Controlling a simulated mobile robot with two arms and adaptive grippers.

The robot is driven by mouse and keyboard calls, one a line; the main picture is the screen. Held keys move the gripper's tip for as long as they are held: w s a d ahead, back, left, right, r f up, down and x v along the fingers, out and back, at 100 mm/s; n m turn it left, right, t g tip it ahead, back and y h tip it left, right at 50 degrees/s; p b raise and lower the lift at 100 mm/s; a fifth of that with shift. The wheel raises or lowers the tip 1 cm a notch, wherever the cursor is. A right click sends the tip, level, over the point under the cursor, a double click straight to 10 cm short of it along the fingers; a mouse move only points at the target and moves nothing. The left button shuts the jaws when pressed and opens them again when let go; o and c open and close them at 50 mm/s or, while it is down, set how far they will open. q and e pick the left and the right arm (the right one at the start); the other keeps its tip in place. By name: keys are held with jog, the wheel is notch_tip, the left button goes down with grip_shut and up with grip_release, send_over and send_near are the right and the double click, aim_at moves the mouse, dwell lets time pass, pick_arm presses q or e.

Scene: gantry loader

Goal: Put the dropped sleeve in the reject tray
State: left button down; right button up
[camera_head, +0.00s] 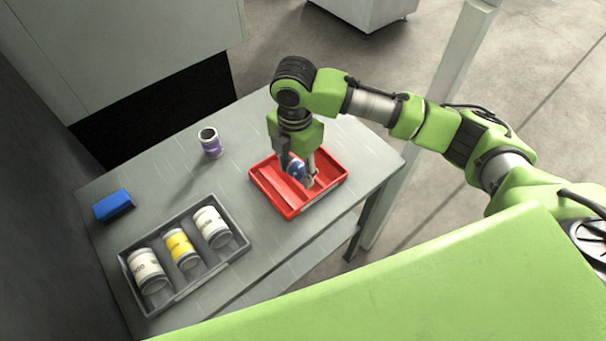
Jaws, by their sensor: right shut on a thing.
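My right gripper (299,173) points down over the red tray (334,180) and is shut on a small blue and white sleeve (295,167). The sleeve is partly hidden by the fingers. It is within the tray's outline; I cannot tell whether it touches the tray floor. The red tray lies on the grey table and shows a divider inside. My left gripper is not in view.
A grey tray (243,245) holds two white cylinders and a yellow one (181,249). A purple and white cylinder (211,143) stands upright at the back. A blue block (113,206) lies at the left. The table (165,180) between them is clear.

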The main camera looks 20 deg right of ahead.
jog(key=f, duration=0.1)
jog(key=d+f+p, duration=0.1)
jog(key=f, duration=0.1)
jog(key=d+f+p, duration=0.1)
jog(key=shift+w+f, duration=0.2)
jog(key=shift+f, duration=0.15)
jog(key=shift+s+a+f, duration=0.1)
jog(key=shift+s+f, duration=0.05)
jog(key=shift+f, duration=0.15)
jog(key=shift+f, duration=0.1)
